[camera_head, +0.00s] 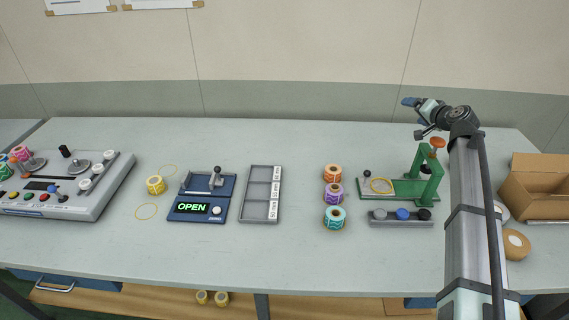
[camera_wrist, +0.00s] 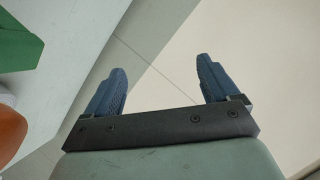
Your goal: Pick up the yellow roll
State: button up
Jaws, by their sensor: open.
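The yellow roll (camera_head: 155,185) stands on the table in the head view, left of the blue device with the green OPEN display. It is between two thin yellow rings on the table top. My gripper (camera_head: 409,106) is far from it, at the back right, raised above the green press. In the wrist view my gripper (camera_wrist: 162,88) has its two blue fingers spread wide with nothing between them. The yellow roll does not show in the wrist view.
The grey control console (camera_head: 70,185) is left of the roll. The blue device (camera_head: 203,196), grey tray (camera_head: 260,194), a column of patterned rolls (camera_head: 333,193) and green press (camera_head: 424,178) stand rightward. A cardboard box (camera_head: 535,186) is at far right. The back table strip is clear.

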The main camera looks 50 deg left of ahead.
jog(key=s+a+f+n+g, duration=0.1)
jog(key=s+a+n+g, duration=0.1)
jog(key=s+a, duration=0.5)
jog(key=s+a+f+n+g, duration=0.1)
jog(key=s+a+f+n, duration=0.1)
jog(key=s+a, duration=0.5)
jog(key=n+g+h, duration=0.4)
jog(key=n+h, duration=0.3)
jog(key=n, duration=0.5)
send_near(154, 181)
jog(key=x, duration=0.5)
jog(key=shift+w+d+f, duration=0.1)
jog(key=shift+w+f, duration=0.1)
jog(key=shift+f, duration=0.25)
jog(key=shift+a+x, duration=0.1)
jog(key=shift+x, duration=1.25)
jog(key=shift+a+x, duration=0.15)
jog(key=shift+x, duration=1.15)
jog(key=shift+s+r, duration=0.1)
jog(key=shift+s, duration=0.05)
jog(key=c, duration=1.1)
